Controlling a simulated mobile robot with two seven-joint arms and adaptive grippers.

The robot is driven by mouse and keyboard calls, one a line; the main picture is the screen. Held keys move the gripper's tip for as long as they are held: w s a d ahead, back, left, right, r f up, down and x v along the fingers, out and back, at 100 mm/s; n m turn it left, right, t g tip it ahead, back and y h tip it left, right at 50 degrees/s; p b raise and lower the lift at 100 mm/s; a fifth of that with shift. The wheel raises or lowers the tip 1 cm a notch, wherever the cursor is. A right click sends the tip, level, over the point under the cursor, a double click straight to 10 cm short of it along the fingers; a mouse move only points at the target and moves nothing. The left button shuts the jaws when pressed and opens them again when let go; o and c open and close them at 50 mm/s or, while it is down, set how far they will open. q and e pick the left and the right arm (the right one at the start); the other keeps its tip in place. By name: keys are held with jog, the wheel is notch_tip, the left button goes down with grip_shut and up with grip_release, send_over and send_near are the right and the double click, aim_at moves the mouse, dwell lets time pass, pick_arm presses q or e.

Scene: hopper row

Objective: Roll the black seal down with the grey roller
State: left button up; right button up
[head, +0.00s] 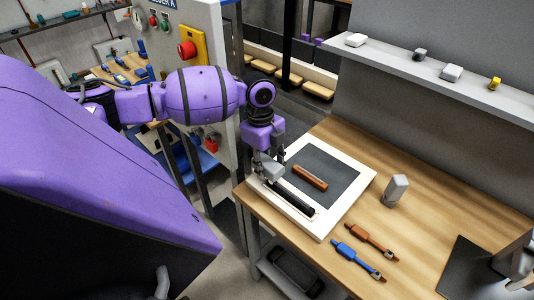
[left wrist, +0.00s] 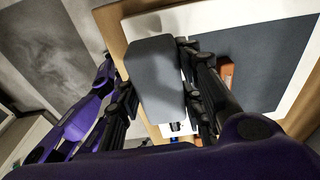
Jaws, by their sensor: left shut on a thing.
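The black seal (head: 293,200) is a long dark strip lying along the front left part of a white board (head: 331,217) on the wooden table. My left gripper (head: 268,172) is over the left end of the board, close to the seal's left end. It is shut on a grey block-like piece, which I take for the grey roller (left wrist: 155,75), between the fingers in the left wrist view. Its underside is hidden, so I cannot tell whether it touches the seal.
A brown bar (head: 310,177) lies on the board's dark pad (head: 333,163). A grey upright block (head: 397,190) stands right of the board. Brown (head: 371,241) and blue (head: 357,259) tools lie in front.

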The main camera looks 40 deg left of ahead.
aim_at(279, 177)
pick_arm(q)
jog(key=shift+f, duration=0.15)
jog(key=shift+f, duration=0.65)
pick_arm(e)
jog(key=shift+s+f, duration=0.2)
jog(key=shift+f, duration=0.1)
dwell(0.4)
pick_arm(q)
jog(key=shift+s+d, duration=0.2)
jog(key=shift+d, duration=2.1)
pick_arm(e)
jog(key=shift+w+r, duration=0.7)
jog(key=shift+r, duration=0.1)
pick_arm(q)
jog(key=shift+d, duration=0.1)
